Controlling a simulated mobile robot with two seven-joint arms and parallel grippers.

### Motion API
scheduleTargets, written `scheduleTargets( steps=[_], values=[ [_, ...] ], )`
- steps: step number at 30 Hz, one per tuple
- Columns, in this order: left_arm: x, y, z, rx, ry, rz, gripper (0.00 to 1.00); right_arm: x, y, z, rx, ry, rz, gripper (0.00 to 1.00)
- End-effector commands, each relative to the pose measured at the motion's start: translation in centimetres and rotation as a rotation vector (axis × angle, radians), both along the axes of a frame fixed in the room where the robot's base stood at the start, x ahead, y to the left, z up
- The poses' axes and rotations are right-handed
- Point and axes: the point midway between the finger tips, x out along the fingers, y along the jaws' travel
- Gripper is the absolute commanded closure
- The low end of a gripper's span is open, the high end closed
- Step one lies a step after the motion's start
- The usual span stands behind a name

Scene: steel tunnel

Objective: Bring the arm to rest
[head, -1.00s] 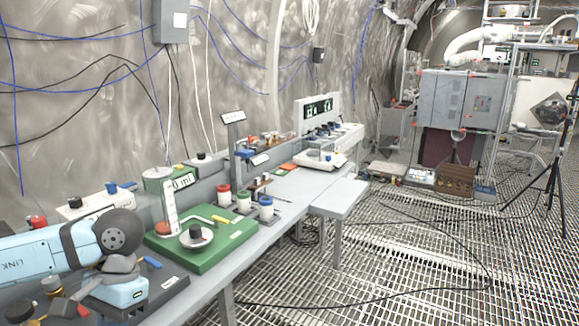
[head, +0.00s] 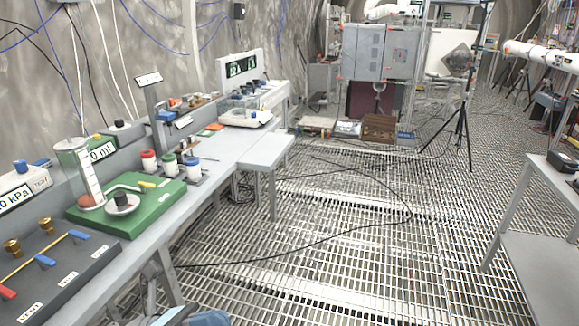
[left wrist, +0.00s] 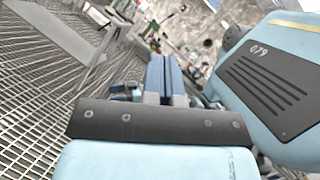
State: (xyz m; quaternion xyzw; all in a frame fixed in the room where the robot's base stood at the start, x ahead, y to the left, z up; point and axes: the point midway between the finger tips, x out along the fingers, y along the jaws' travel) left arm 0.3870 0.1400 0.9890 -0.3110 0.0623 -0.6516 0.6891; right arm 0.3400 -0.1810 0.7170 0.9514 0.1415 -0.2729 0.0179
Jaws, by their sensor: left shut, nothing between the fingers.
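My left gripper (left wrist: 165,80) shows in the left wrist view. Its two blue-grey fingers lie together, shut, with nothing between them. In the head view only small parts of my arm show at the bottom edge, below the bench, and the fingers cannot be made out there. The workbench (head: 228,150) runs along the left wall, apart from the arm parts I see. My right gripper is in neither view.
The bench holds a green board (head: 130,205), a dark valve panel (head: 60,270) and several capped jars (head: 168,164). A second table (head: 540,210) stands at the right. A black tripod (head: 463,130) stands farther back. A black cable (head: 330,238) crosses the grated floor.

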Motion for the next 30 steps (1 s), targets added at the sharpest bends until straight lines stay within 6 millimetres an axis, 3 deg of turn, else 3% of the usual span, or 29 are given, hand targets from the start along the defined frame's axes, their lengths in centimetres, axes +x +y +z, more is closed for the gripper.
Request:
scheduleTargets(
  steps=[3, 7, 12, 18, 19, 21, 30],
  values=[
    [3.0, 0.9, -3.5, -0.340, 0.636, 0.194, 1.00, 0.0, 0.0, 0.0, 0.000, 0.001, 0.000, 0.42],
    [4.0, 3.1, -10.8, -0.729, 1.286, 0.356, 1.00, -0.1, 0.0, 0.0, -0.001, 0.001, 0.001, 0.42],
    [1.0, 4.4, -19.8, -1.151, 1.866, 0.495, 1.00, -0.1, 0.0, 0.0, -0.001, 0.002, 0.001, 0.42],
    [-4.7, 4.2, -27.1, -1.552, 2.304, 0.621, 1.00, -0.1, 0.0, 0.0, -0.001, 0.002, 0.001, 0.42],
    [-5.5, 4.1, -27.5, -1.599, 2.348, 0.636, 1.00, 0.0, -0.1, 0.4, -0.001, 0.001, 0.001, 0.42],
    [-4.9, 4.3, -24.5, -1.573, 2.322, 0.629, 1.00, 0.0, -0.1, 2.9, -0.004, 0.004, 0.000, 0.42],
    [-5.2, 4.8, -18.2, -1.565, 2.312, 0.651, 1.00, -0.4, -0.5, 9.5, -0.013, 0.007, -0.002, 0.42]
  ],
)
